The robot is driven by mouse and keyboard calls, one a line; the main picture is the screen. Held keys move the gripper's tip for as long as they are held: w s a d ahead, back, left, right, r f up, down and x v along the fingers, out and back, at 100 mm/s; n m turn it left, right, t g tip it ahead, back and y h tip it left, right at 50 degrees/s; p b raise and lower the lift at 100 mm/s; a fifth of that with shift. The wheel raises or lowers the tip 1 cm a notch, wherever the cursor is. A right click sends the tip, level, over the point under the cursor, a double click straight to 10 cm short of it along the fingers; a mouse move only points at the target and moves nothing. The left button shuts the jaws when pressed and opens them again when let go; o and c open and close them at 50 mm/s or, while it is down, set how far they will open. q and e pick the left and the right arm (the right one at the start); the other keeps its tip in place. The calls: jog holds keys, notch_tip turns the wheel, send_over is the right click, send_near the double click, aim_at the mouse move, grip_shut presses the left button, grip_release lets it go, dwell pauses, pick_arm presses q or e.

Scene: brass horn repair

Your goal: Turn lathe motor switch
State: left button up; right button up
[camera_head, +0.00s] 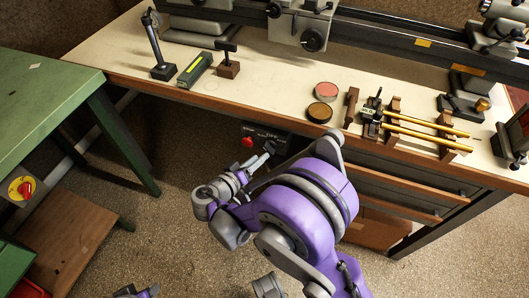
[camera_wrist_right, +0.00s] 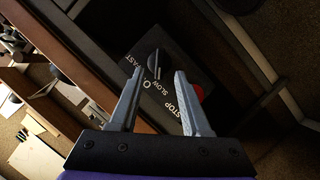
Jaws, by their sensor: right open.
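The lathe motor switch is a black rotary knob (camera_wrist_right: 154,64) on a dark control box (camera_wrist_right: 172,48), with FAST, O and SLOW lettered around it. A red stop button (camera_wrist_right: 199,93) beside the STOP lettering is partly hidden by a finger. My right gripper (camera_wrist_right: 156,74) is open and empty, its fingertips on either side of the knob's place in the right wrist view; I cannot tell whether they touch. In the head view the box (camera_head: 282,138) and red button (camera_head: 247,142) sit under the bench front, with my right gripper (camera_head: 264,156) just before them.
The workbench (camera_head: 135,62) carries the lathe (camera_head: 400,40), brass tubes (camera_head: 425,130), round tins (camera_head: 327,92) and a green box (camera_head: 195,69). A green table (camera_head: 40,95) stands at left, with another red switch (camera_head: 21,188) below it.

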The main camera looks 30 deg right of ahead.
pick_arm(q)
jog(key=shift+r, duration=0.35)
pick_arm(e)
jog(key=v, duration=0.5)
jog(key=shift+a+r, duration=0.1)
jog(key=shift+a, duration=0.05)
jog(key=s+n+g+y, duration=0.2)
jog(key=s+n+y, duration=0.2)
jog(key=s+y, duration=1.2)
pick_arm(q)
notch_tip(320, 180, up, 18)
jog(key=w+p, duration=0.2)
jog(key=p, duration=1.4)
jog(key=shift+f+t, duration=0.25)
jog(key=shift+t, duration=0.15)
pick_arm(e)
notch_tip(320, 180, up, 18)
jog(key=t+h, duration=0.1)
jog(key=h, duration=0.1)
jog(key=shift+s+h, duration=0.35)
jog(key=shift+h, duration=0.05)
pick_arm(q)
jog(key=shift+s, duration=0.15)
pick_arm(e)
jog(key=shift+s+a, duration=0.15)
